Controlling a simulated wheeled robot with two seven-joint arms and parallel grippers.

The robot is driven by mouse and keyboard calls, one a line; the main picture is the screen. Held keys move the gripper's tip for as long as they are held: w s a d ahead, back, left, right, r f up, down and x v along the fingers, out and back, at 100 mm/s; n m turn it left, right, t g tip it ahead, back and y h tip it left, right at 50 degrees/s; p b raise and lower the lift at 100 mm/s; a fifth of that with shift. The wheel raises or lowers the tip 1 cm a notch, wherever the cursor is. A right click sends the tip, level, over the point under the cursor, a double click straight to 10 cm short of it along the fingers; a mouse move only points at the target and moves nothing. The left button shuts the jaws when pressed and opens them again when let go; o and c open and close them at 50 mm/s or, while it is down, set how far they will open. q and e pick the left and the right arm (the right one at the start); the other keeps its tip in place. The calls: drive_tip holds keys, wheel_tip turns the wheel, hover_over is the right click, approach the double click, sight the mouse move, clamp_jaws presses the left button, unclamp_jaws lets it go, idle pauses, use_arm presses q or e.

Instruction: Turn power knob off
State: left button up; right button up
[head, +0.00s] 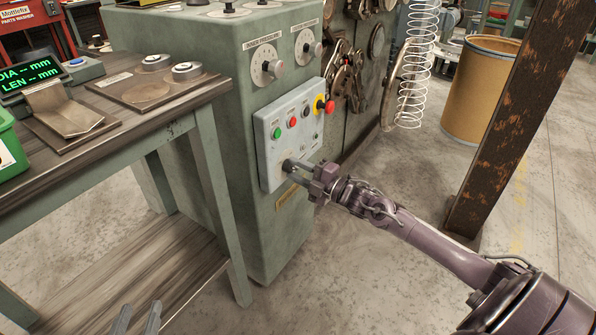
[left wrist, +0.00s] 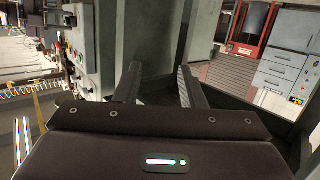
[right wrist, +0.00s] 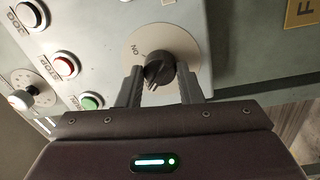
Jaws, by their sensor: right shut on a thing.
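The black power knob (right wrist: 160,68) sits on a round beige plate on the grey control panel (head: 268,155). "ON" is printed on the plate in the right wrist view; an "OFF" mark cannot be made out. My right gripper (head: 292,167) is at the panel's lower part and hides the knob in the head view. In the right wrist view its fingers (right wrist: 160,84) stand on both sides of the knob, shut on it. My left gripper (head: 137,318) is at the bottom of the head view, with its two fingers apart and nothing between them in the left wrist view (left wrist: 160,85).
Green (head: 277,133), red and black buttons and a red emergency stop (head: 329,106) are on the panel above the knob. Two dials are higher on the green machine (head: 225,60). A workbench (head: 110,150) stands at left, a rusty post (head: 510,130) at right.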

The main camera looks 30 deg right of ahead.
drive_tip(key=o, duration=1)
drive_tip(key=shift+c, duration=0.2)
use_arm(q)
drive_tip(key=s+a+f+g+y+p, duration=0.2)
drive_tip(key=s+f+g, duration=0.6)
drive_tip(key=f, duration=0.5)
drive_tip(key=shift+s+f+y, duration=0.35)
drive_tip(key=shift+s+y, duration=0.25)
drive_tip(key=shift+s, duration=0.35)
use_arm(e)
drive_tip(key=v, duration=0.7)
drive_tip(key=shift+s, duration=0.35)
use_arm(q)
drive_tip(key=shift+a, duration=0.1)
